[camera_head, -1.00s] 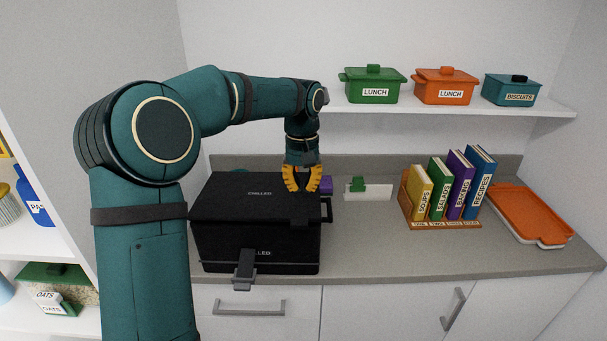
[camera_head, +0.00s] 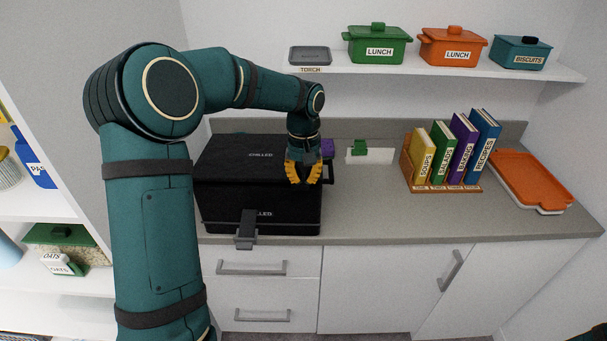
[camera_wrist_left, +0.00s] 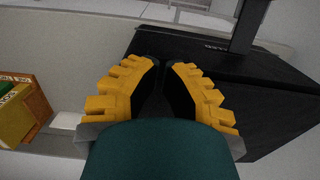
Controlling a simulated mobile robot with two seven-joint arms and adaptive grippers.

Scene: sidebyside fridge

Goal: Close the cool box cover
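The black cool box (camera_head: 262,212) stands on the counter in the head view, marked CHILLED on its front. Its dark cover (camera_head: 240,153) lies over the top, seemingly flat; I cannot tell whether its seam is fully shut. A grey latch (camera_head: 246,230) sticks out at the lower front. My left gripper (camera_head: 304,181) points down at the box's right front top edge, its yellow fingers slightly apart and empty. Contact with the cover is unclear. In the left wrist view, the fingers (camera_wrist_left: 163,64) reach beside the dark box (camera_wrist_left: 255,100).
A purple item (camera_head: 327,149), a white block with a green clip (camera_head: 370,155), a book rack (camera_head: 442,188) and an orange tray (camera_head: 530,178) stand right of the box. Lidded pots (camera_head: 377,46) line the shelf above. The counter front is clear right of the box.

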